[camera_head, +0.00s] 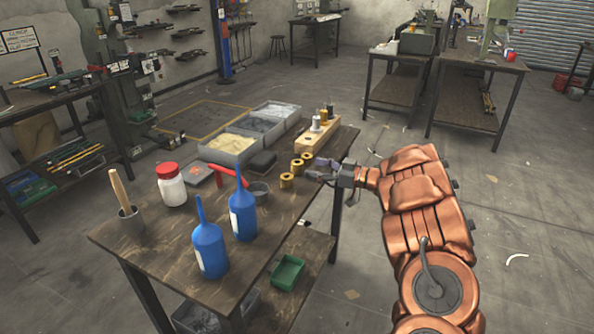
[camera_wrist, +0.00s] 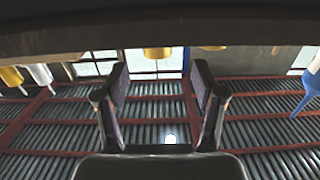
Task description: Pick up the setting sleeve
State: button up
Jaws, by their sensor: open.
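Several short gold sleeves stand in a row near the table's right edge: a near one (camera_head: 286,180), a middle one (camera_head: 297,166) and a far one (camera_head: 308,158). Which of them is the setting sleeve I cannot tell. My gripper (camera_head: 318,173) is just right of the row, low by the table edge, and points left. In the wrist view, which appears upside down, my gripper (camera_wrist: 158,78) is open with nothing between its fingers. One gold sleeve (camera_wrist: 157,53) lies ahead, in line with the gap and apart from the fingers. Another gold sleeve (camera_wrist: 213,48) is further right.
A wooden block (camera_head: 317,138) with gold, grey and dark cylinders stands behind the row.

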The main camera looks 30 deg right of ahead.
aim_at(303, 164)
jog(key=shift+x, duration=3.45)
jog(key=shift+d, duration=0.1)
jog(key=shift+c, duration=0.3)
grip_shut()
